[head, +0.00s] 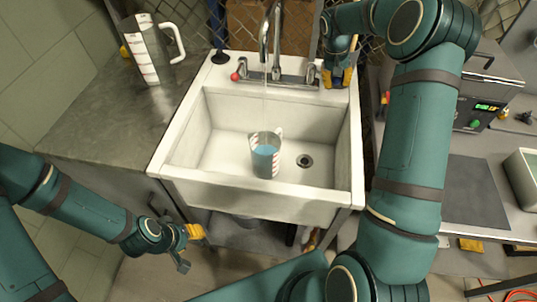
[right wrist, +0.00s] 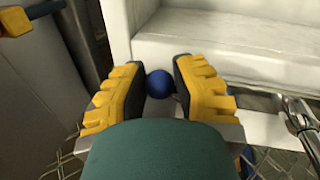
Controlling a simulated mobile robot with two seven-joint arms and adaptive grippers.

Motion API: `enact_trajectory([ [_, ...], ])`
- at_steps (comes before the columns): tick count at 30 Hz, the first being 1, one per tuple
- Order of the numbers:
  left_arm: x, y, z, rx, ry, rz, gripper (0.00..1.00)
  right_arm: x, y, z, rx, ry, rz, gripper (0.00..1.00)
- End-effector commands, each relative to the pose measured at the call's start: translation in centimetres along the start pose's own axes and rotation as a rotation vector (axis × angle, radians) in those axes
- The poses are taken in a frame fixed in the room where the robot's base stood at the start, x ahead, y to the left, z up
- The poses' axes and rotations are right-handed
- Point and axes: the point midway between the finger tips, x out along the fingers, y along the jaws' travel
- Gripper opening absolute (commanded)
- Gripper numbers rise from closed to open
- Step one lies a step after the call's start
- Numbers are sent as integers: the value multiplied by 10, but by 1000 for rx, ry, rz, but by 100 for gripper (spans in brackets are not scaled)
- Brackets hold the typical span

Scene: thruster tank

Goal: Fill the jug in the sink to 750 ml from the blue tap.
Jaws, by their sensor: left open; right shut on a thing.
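A clear jug (head: 265,158) with red-and-white markings stands upright in the white sink (head: 215,120), left of the drain. Blue-tinted water fills much of it; I cannot read the level. A thin stream falls from the faucet (head: 264,42) towards its mouth. My right gripper (head: 338,76) is at the sink's back right corner. In the right wrist view its yellow fingers are shut on the round blue tap knob (right wrist: 160,84). The knob is hidden in the head view. My left gripper (head: 184,248) is open and empty in front of the sink, below its rim.
A red tap knob (head: 236,76) is at the back left of the sink. A larger marked jug (head: 149,50) stands on the grey counter (head: 110,115) at left. The drain (head: 304,161) is clear. A device with a green display (head: 487,107) sits at right.

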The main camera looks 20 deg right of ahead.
Motion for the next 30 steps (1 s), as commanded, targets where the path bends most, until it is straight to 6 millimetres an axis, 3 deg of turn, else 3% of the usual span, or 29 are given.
enact_trajectory([
  [14, 0, 0, 0, 0, 0, 0, 47, -2, -1, -2, 1, 8, -2, 0],
  [24, 7, -3, 1, 0, 0, 0, 47, -8, -36, 16, -4, 8, -4, 0],
  [30, 8, -3, 1, 0, 0, 0, 47, -10, -42, 19, -2, 6, -4, 0],
])
